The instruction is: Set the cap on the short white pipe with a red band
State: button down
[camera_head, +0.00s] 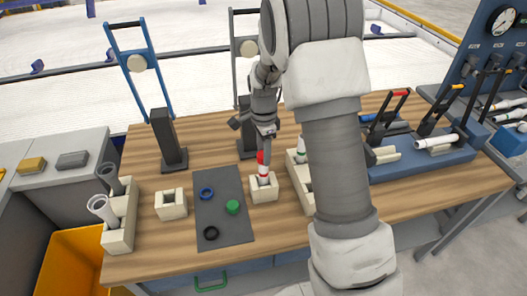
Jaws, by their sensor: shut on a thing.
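The short white pipe (264,171) with a red band stands upright in a cream square holder (264,193) at the table's middle. A red piece, which looks like the cap (262,157), is at the pipe's top. My gripper (263,151) is directly above the pipe, pointing down, with its jaws shut on this red cap. At this size I cannot tell whether the cap is seated on the pipe or just above it. The fingertips are small and partly merge with the red piece.
A dark mat (225,180) holds a blue ring (206,193), a green cap (232,207) and a black ring (211,233). An empty cream holder (171,205) stands left. A green-banded pipe (302,147) stands close right, partly behind my arm. Dark posts (166,138) rise behind.

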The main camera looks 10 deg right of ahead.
dwell(0.3)
grip_release()
dwell(0.3)
jog(key=shift+r, duration=0.1)
dwell(0.3)
jog(key=shift+r+p, duration=2.5)
jog(key=shift+r, duration=0.85)
